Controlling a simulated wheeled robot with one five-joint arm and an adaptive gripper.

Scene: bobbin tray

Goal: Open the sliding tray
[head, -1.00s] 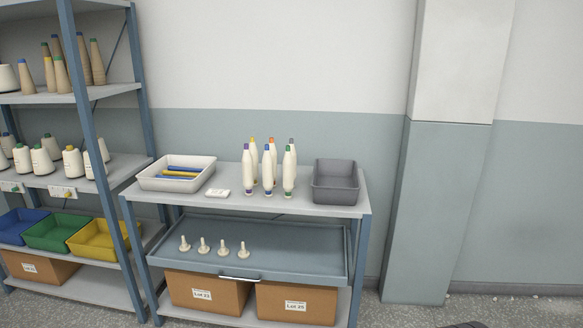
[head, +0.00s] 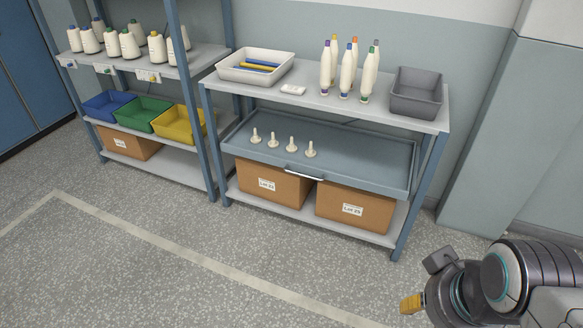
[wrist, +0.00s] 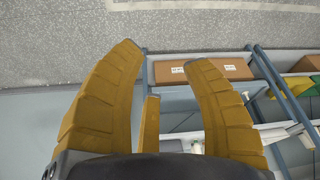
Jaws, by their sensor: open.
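The sliding tray (head: 365,160) is a shallow blue-grey tray under the top of the workbench rack, with a light bar handle (head: 304,173) at the middle of its front edge. Several cream pegs (head: 291,144) stand on its left half. In the head view, my gripper (head: 411,303) is at the lower right, in front of the rack and well apart from the handle; only a yellow finger part shows. In the wrist view, its yellow fingers (wrist: 163,58) are spread with nothing between them, and the rack shows turned over beyond them.
Two cardboard boxes (head: 273,186) sit below the tray. Above it, the rack top (head: 305,101) holds a white bin (head: 227,69), several bobbins (head: 347,75) and a grey bin (head: 416,95). A shelf with coloured bins stands at left. The floor in front (head: 170,205) is clear.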

